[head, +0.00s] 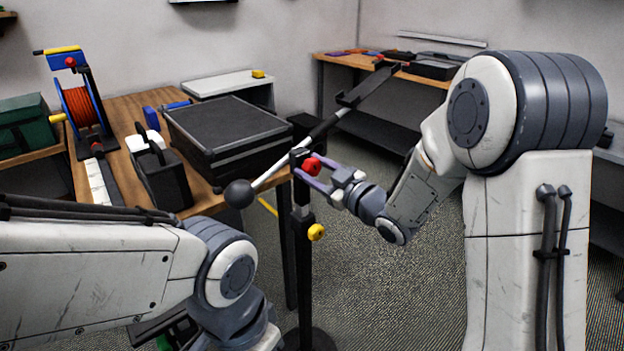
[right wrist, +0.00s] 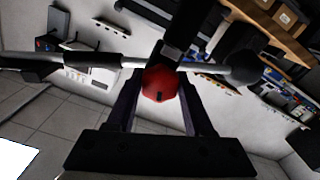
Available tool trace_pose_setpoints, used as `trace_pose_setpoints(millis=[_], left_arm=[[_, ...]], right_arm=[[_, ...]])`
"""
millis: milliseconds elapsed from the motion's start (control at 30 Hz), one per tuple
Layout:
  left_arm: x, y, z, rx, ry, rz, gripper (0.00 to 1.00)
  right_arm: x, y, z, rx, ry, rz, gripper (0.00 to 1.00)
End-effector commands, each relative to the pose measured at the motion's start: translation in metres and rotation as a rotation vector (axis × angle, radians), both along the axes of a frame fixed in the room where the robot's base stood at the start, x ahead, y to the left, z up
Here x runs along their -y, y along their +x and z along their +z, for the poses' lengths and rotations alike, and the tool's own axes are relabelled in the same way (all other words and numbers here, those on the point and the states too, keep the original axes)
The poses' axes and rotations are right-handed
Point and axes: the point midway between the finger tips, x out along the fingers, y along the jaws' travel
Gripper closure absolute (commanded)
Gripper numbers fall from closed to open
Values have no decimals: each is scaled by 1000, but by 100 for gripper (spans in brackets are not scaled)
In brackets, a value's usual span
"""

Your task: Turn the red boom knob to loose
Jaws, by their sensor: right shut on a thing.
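The red boom knob (head: 311,166) sits at the top of a black upright stand (head: 302,240), where the boom (head: 282,168) crosses it. The boom slopes from a dark ball (head: 239,193) at lower left up to the right. My right gripper (head: 307,172) reaches in from the right and is shut on the red knob. In the right wrist view the red knob (right wrist: 160,83) lies between the two fingers (right wrist: 158,92). A yellow knob (head: 316,232) is lower on the stand. My left arm shows at lower left; its gripper is out of view.
A black case (head: 226,135) and a dark box (head: 163,178) stand on the wooden table behind the stand. A reel of orange cable (head: 83,108) is at the far left. Carpet (head: 385,290) lies open right of the stand.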

Motion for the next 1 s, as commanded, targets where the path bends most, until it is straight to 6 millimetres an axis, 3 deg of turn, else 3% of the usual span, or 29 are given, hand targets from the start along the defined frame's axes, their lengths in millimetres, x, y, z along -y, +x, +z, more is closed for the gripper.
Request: trace_pose_setpoints(millis=[33, 1000], left_arm=[[0, 0, -14, 0, 0, 0, 50], [0, 0, -137, 0, 0, 0, 50]], right_arm=[[-1, -1, -5, 33, -37, 2, 100], [-1, -1, -6, 561, -769, 3, 100]])
